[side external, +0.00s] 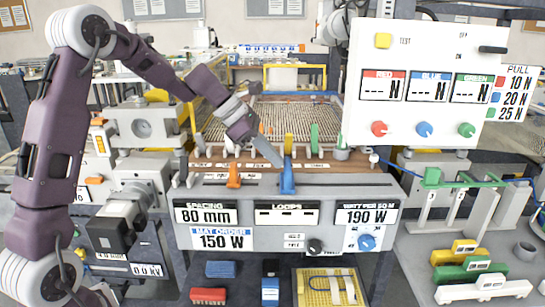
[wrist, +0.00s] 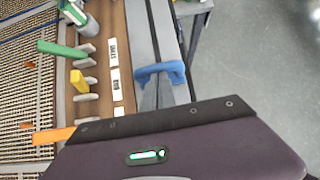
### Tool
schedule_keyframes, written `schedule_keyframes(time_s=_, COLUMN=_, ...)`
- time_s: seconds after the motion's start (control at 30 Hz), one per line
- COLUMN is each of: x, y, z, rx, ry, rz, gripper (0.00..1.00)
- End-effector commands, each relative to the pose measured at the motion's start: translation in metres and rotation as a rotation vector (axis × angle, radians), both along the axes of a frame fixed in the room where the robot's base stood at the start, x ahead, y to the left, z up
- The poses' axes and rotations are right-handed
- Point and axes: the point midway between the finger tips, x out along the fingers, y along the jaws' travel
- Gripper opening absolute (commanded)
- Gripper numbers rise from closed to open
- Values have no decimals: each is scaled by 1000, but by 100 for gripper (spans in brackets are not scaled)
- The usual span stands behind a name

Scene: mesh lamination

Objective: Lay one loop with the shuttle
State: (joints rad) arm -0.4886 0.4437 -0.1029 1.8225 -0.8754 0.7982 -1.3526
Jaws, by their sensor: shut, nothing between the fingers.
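A blue slider-like handle (side external: 287,180) stands on the rail at the front of the machine; it also shows in the wrist view (wrist: 162,73). No part is labelled as the shuttle, so I cannot tell which one it is. My gripper (side external: 277,160) is shut and empty, its grey fingers slanting down to the blue handle. In the wrist view the fingertips (wrist: 160,84) overlap the blue handle; whether they touch it is unclear. The mesh bed (side external: 285,112) with its ribbed lines lies behind. The LOOPS display (side external: 286,214) shows dashes.
An orange handle (side external: 234,176) stands left of the blue one on the rail. Yellow (wrist: 78,80) and green (wrist: 62,48) pegs stand along the bed's edge. A white control panel (side external: 425,85) rises at right. The front panel reads 80 mm, 150 W and 190 W.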

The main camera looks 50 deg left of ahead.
Motion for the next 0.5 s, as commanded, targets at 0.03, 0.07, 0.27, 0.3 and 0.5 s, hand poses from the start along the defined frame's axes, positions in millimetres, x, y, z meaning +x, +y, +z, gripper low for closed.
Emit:
schedule_keyframes(time_s=0.03, x=3, y=-3, z=0, rx=0, ry=0, rz=-1, gripper=0)
schedule_keyframes(time_s=0.07, x=5, y=-6, z=0, rx=0, ry=0, rz=-3, gripper=0)
schedule_keyframes(time_s=0.27, x=34, y=-37, z=0, rx=-1, ry=-2, rz=-9, gripper=0)
schedule_keyframes(time_s=0.3, x=42, y=-45, z=0, rx=-1, ry=-2, rz=-9, gripper=0)
schedule_keyframes(time_s=0.5, x=82, y=-84, z=0, rx=-1, ry=-3, rz=-8, gripper=0)
